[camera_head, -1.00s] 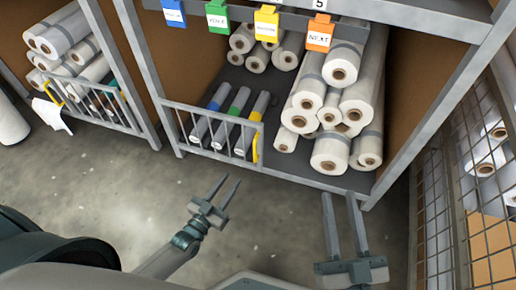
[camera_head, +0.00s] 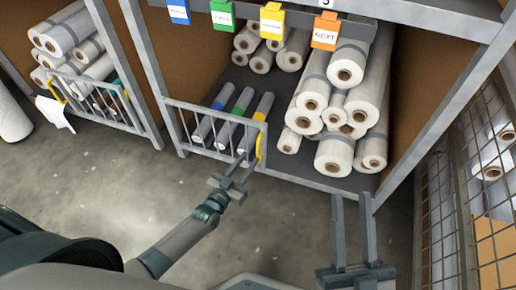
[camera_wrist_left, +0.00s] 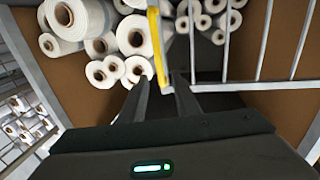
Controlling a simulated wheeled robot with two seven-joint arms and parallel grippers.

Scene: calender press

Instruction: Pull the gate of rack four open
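The low barred gate (camera_head: 212,148) closes the left part of the middle rack's front, and its yellow handle (camera_head: 260,146) is at its right end. The rack's number tag is cut off at the top of the head view. My left gripper (camera_head: 246,161) is open, its fingertips just in front of the gate by the handle. In the left wrist view the yellow handle (camera_wrist_left: 156,45) runs down between the two spread fingertips (camera_wrist_left: 161,80); I cannot tell whether they touch it. My right gripper (camera_head: 351,197) is open and empty before the rack's lower right corner.
Behind the gate lie several dark rolls with coloured bands (camera_head: 240,110); white rolls (camera_head: 335,155) fill the right. A rack on the left has a similar gate (camera_head: 95,97) with a yellow handle and white sheet (camera_head: 54,110). A wire mesh cage (camera_head: 470,200) stands right. The floor is clear.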

